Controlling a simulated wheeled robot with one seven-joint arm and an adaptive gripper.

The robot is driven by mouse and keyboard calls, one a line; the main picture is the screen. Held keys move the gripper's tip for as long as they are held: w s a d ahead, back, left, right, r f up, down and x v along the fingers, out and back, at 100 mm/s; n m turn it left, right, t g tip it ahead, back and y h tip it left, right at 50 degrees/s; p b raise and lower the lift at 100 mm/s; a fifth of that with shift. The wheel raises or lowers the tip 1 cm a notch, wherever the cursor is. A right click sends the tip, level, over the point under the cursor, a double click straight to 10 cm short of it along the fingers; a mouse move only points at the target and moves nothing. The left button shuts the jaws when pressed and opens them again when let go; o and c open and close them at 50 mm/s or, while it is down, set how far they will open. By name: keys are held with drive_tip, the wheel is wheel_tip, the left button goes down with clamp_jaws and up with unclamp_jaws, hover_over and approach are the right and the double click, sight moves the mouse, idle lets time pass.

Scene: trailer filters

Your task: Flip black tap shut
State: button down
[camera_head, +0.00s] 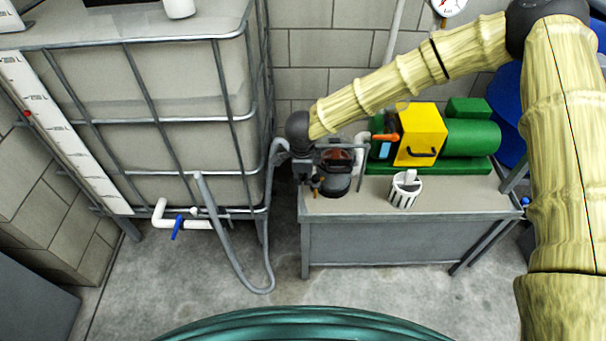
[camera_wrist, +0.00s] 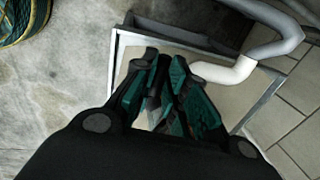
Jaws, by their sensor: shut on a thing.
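My gripper (camera_wrist: 164,62) shows large in the wrist view, its green-padded black fingers close together on something dark and narrow. I cannot make out whether this is the black tap; the fingers hide most of it. No black tap handle can be told apart there. A white elbow pipe (camera_wrist: 228,72) runs just right of the fingers in the wrist view.
A grey hose (camera_head: 268,250) hangs between the caged tank (camera_head: 150,110) and the bench, close to my gripper. A white pipe with a blue valve handle (camera_head: 177,228) sits under the tank. A green and yellow pump (camera_head: 420,135) and a white slotted cup (camera_head: 404,190) occupy the bench.

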drive_tip(key=c, duration=1.4)
unclamp_jaws()
drive_tip(key=shift+c, duration=0.2)
wheel_tip(320, 180, up, 12)
drive_tip(key=s, duration=0.2)
drive_tip(key=shift+s, duration=0.15)
drive_tip(key=shift+f, duration=0.1)
